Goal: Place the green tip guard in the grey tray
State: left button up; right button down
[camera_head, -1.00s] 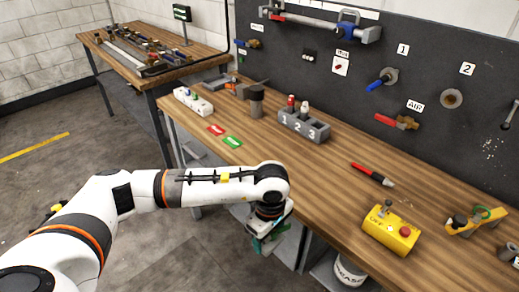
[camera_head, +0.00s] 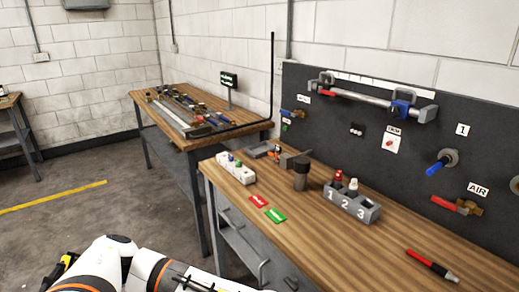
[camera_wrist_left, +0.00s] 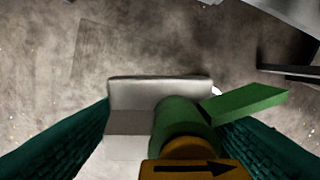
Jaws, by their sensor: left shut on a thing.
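My right gripper is not in view.
A second table (camera_head: 150,108) stands behind, left. Open floor lies left.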

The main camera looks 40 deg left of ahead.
aim_at(261, 151)
jog(key=i+j+z, duration=0.1)
jog(key=j, duration=0.65)
jog(key=i+j+z, duration=0.1)
jog(key=j, duration=1.35)
jog(key=i+z, duration=0.05)
